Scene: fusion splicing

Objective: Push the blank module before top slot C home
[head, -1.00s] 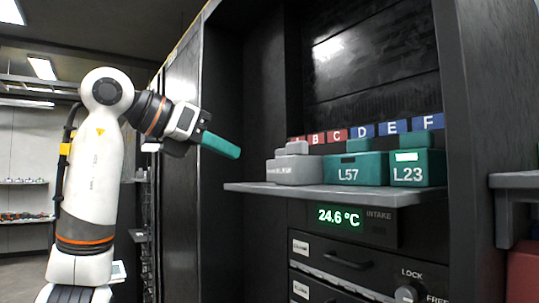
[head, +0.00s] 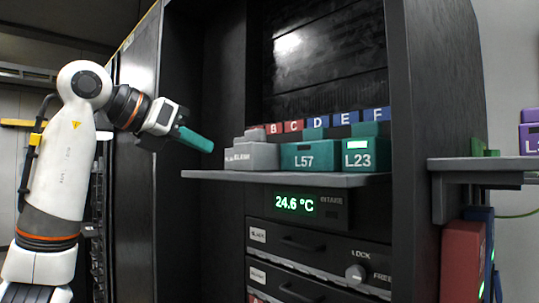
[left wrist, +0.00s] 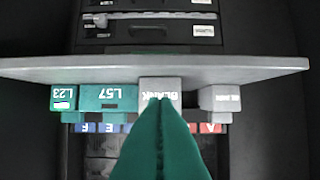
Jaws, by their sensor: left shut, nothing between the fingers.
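Two grey blank modules sit on the shelf at the left end of the row. The one marked BLANK (head: 252,157), beside teal L57 (head: 310,157), also shows in the upside-down left wrist view (left wrist: 160,84), straight ahead of my fingers. The other blank (left wrist: 221,98) stands apart, near label A (left wrist: 210,128). The label C (head: 293,126) shows behind the row. My left gripper (head: 211,148) is shut and empty, its teal fingers left of the modules in the head view. In the left wrist view its fingertips (left wrist: 160,101) overlap the blank's lower part; contact cannot be told. My right gripper is out of view.
Teal L23 (head: 360,156) stands right of L57. The grey shelf (head: 280,179) juts out below the modules, over drawers and a display reading 24.6 °C (head: 294,204). A side shelf (head: 480,164) with green and purple things is at the right.

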